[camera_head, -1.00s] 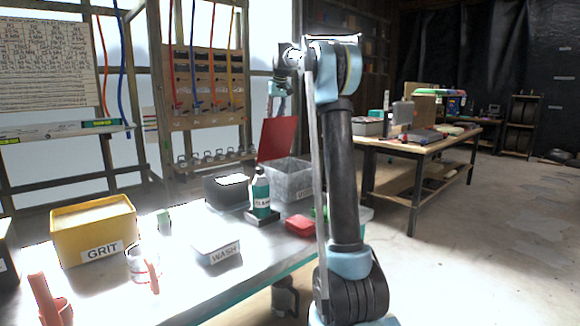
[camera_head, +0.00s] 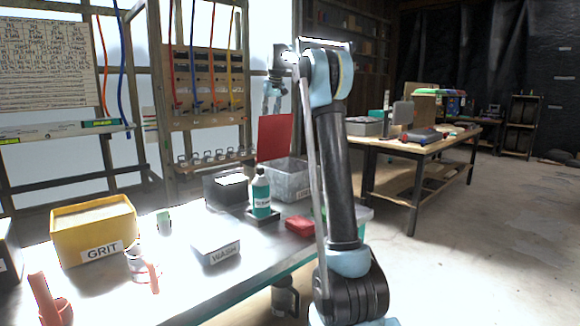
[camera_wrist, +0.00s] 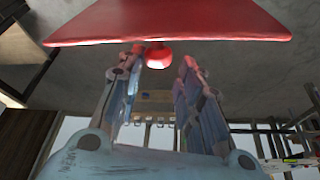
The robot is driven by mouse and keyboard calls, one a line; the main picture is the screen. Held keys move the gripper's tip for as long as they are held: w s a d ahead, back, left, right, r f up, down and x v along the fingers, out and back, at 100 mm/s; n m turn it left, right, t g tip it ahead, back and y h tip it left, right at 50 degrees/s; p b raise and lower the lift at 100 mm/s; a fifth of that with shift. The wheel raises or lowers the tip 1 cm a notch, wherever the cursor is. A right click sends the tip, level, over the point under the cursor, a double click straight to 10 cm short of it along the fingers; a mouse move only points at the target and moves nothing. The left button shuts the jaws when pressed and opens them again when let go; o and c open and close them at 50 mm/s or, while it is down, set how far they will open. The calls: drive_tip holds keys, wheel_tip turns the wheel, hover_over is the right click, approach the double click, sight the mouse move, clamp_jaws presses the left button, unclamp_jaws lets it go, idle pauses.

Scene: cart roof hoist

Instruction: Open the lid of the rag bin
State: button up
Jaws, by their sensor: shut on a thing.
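The bin (camera_head: 287,184) is a grey, see-through box at the back of the bench. Its label is mostly hidden by my arm. Its red lid (camera_head: 274,137) stands raised, close to upright, along the bin's back left side. In the wrist view the lid (camera_wrist: 170,22) spans the top of the picture, with a round red knob (camera_wrist: 158,56) on its face. My gripper (camera_head: 271,108) is at the lid's upper part. In the wrist view its fingers (camera_wrist: 163,68) are on either side of the knob, shut on it; the exact contact is hard to see.
A dark box (camera_head: 226,190), a teal bottle (camera_head: 261,190) and a red item (camera_head: 300,226) stand near the bin. A WASH tub (camera_head: 215,243) and a yellow GRIT bin (camera_head: 92,228) are further left. A wooden rack (camera_head: 203,85) stands behind.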

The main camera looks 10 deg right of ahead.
drive_tip(key=shift+o, duration=0.4)
drive_tip(key=shift+w+a+f, duration=0.2)
drive_tip(key=shift+w+a, duration=0.35)
drive_tip(key=shift+w, duration=0.15)
drive_tip(key=shift+w+a+f, duration=0.2)
drive_tip(key=shift+w+a, duration=0.35)
drive_tip(key=shift+w, duration=0.1)
drive_tip(key=shift+w+a+f, duration=0.2)
drive_tip(key=shift+w+a, duration=0.35)
drive_tip(key=shift+w, duration=0.15)
drive_tip(key=shift+o, duration=1.2)
drive_tip(key=shift+r, duration=0.1)
wheel_tip(320, 180, up, 8)
drive_tip(key=shift+d, duration=0.15)
